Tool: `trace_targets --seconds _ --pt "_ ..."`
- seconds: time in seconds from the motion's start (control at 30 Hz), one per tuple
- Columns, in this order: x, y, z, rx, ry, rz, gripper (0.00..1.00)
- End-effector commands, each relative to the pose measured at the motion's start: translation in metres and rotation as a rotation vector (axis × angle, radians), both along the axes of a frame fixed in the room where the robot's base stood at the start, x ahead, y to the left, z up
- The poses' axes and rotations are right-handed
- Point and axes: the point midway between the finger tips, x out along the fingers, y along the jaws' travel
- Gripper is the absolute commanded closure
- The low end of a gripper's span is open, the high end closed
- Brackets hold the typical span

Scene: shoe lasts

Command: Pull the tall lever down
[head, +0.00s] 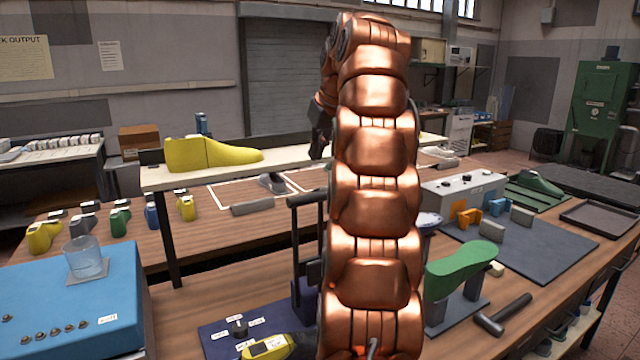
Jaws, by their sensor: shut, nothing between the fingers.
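The tall lever (296,240) is dark, with a horizontal grip bar at its top. It stands upright on a dark blue base at the front middle of the bench, just left of my copper arm. My arm hides part of its right side. My gripper (317,150) is dark and shut, with nothing seen in it. It points down near the raised shelf, above and beyond the lever in the picture, apart from the lever's grip. My arm partly hides the gripper, and its fingertips are small in view.
A yellow shoe last (210,154) lies on the raised shelf (290,160). A green last (460,262) on a stand and a hammer (500,315) are right of my arm. A blue box (120,300) with a glass is at left. A yellow device (268,347) is at front.

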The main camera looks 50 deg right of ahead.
Motion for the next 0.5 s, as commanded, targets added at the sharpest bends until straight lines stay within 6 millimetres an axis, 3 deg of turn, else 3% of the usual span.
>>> trace_targets --seconds 0.17,0.5 --pt "-0.0059 -0.0138 0.0067 -0.022 -0.013 -0.010 1.00" --pt "-0.0057 -0.0137 0.0060 -0.022 -0.011 -0.009 1.00"
